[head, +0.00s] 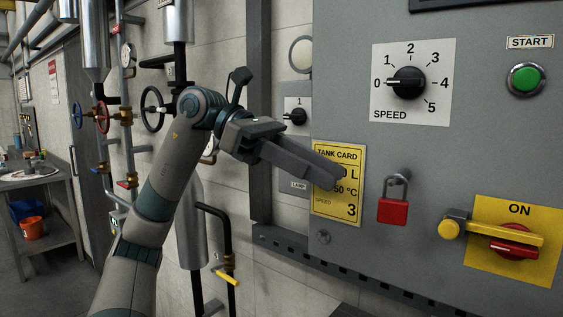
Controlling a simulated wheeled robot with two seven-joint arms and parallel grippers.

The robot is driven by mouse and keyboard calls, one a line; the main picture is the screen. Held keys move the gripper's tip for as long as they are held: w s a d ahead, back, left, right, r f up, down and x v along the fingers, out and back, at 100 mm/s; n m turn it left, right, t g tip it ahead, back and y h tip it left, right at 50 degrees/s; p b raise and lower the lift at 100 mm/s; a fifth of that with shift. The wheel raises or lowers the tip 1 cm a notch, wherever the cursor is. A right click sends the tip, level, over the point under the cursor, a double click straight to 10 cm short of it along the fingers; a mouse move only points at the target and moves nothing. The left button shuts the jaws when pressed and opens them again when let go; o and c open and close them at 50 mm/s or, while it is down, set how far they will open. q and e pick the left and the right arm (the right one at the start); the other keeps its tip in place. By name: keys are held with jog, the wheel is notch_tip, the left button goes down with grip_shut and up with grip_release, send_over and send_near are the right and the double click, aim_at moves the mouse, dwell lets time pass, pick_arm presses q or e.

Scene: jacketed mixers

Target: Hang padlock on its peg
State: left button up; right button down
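The red padlock (393,211) hangs upright on the grey panel, between the yellow tank card (349,207) and the yellow ON switch plate. Its grey shackle goes up to a short peg (400,179), and it appears to hang from that peg. My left gripper (338,177) is in front of the tank card, left of the padlock and apart from it. Its dark fingers overlap in this view, so I cannot tell if they are open or shut. They cover part of the card's text. My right gripper is not in view.
The ON switch (513,243) has a red knob and a yellow bar at the lower right. A speed dial (408,83) and a green start button (525,79) are above. A perforated rail (350,275) runs below. Pipes and valves stand at left.

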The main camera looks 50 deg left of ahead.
pick_arm(q)
jog(key=b+v, duration=0.1)
jog(key=v, duration=0.6)
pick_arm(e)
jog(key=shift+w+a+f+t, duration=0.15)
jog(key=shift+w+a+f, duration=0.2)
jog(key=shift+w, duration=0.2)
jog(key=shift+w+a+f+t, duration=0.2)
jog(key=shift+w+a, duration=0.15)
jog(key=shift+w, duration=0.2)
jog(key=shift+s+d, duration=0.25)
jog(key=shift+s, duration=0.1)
